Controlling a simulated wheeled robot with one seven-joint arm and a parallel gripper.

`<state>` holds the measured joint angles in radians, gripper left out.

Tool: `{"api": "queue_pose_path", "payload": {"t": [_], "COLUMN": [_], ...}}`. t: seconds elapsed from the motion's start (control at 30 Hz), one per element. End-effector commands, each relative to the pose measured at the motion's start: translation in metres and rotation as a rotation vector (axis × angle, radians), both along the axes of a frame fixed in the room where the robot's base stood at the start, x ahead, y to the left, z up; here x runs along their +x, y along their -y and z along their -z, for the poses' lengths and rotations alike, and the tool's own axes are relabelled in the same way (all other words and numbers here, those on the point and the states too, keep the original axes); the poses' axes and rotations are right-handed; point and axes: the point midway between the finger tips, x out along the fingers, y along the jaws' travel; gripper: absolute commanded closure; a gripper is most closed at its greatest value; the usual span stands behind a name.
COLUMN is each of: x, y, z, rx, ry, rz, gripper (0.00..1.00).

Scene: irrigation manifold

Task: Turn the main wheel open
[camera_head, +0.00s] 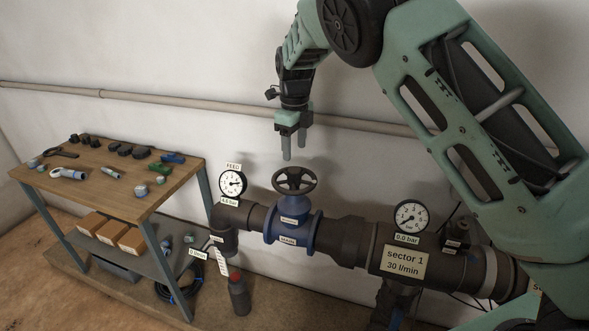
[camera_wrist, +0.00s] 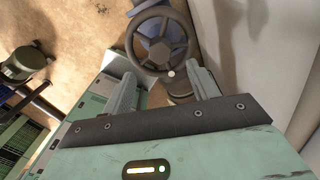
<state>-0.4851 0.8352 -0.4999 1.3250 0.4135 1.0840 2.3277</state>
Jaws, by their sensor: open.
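The main wheel (camera_head: 295,181) is a dark spoked handwheel on top of a blue valve body (camera_head: 290,222) in the pipe line. In the wrist view the wheel (camera_wrist: 158,42) shows beyond the fingertips, near the top middle. My gripper (camera_head: 293,155) hangs above the wheel with its fingers pointing down, apart from it. It is open and empty; in the wrist view its two fingers (camera_wrist: 164,88) stand well apart with the wheel ahead of the gap. The valve stem under the wheel is partly hidden.
A wall pipe (camera_head: 200,103) runs behind my gripper. A workbench (camera_head: 150,200) with small parts stands at left.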

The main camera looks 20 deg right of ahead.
Motion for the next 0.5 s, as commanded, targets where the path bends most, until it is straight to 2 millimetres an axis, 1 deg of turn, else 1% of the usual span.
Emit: {"api": "queue_pose_path", "payload": {"t": [0.1, 0.3, 0.4, 0.5], "x": [-0.001, -0.001, -0.001, -0.001], "y": [0.001, 0.001, 0.001, 0.0], "z": [0.024, 0.061, 0.074, 0.083], "rx": [-0.001, -0.001, 0.0, 0.001], "ry": [-0.005, -0.004, -0.003, -0.002], "rz": [0.0, 0.002, -0.001, -0.001], "gripper": [0.41, 0.41, 0.41, 0.41]}}
